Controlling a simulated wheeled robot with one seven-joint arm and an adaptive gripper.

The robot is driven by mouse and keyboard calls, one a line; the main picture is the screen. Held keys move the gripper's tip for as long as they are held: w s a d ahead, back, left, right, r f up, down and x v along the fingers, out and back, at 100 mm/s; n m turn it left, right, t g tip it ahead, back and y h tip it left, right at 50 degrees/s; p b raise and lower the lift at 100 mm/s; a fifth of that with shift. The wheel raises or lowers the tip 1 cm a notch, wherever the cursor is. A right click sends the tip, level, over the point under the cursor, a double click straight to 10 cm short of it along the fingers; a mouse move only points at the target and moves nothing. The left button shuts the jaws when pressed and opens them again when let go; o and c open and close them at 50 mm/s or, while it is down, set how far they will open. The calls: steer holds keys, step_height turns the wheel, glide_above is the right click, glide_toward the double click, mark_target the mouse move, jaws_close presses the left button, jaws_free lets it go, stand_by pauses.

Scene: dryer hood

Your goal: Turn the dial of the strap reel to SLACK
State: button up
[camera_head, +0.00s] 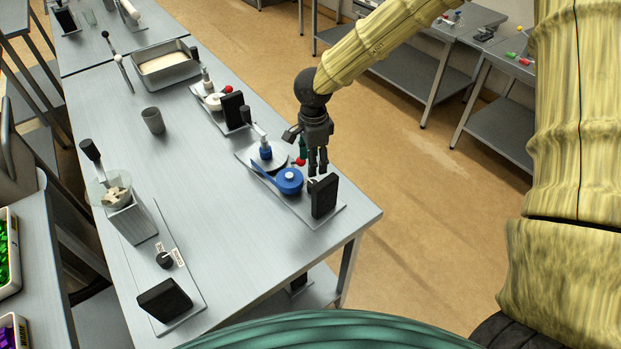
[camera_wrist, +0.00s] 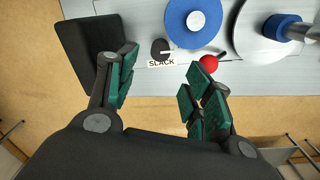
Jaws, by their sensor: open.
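The blue strap reel (camera_head: 289,180) sits on a metal plate near the table's right edge; it also shows in the wrist view (camera_wrist: 193,22). The dial (camera_wrist: 160,48) is a small black knob with a pale pointer mark, left of the reel in the wrist view. The mark appears to point right. A SLACK label (camera_wrist: 161,63) lies just below the dial there. My gripper (camera_head: 317,168) is above the plate, fingers down. In the wrist view my gripper (camera_wrist: 160,78) is open and empty, its fingers spread either side of the label. In the head view it partly hides the dial.
A black block (camera_head: 324,196) stands close beside the dial, a red ball knob (camera_wrist: 208,63) on its other side. A white disc with a blue post (camera_head: 265,152) is beyond the reel. Another plate with a dial (camera_head: 164,260) is at left.

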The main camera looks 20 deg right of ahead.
mark_target(313, 183)
step_height(313, 183, down, 10)
steer(key=p, duration=0.3)
steer(key=shift+f, duration=0.2)
steer(key=c, duration=1.1)
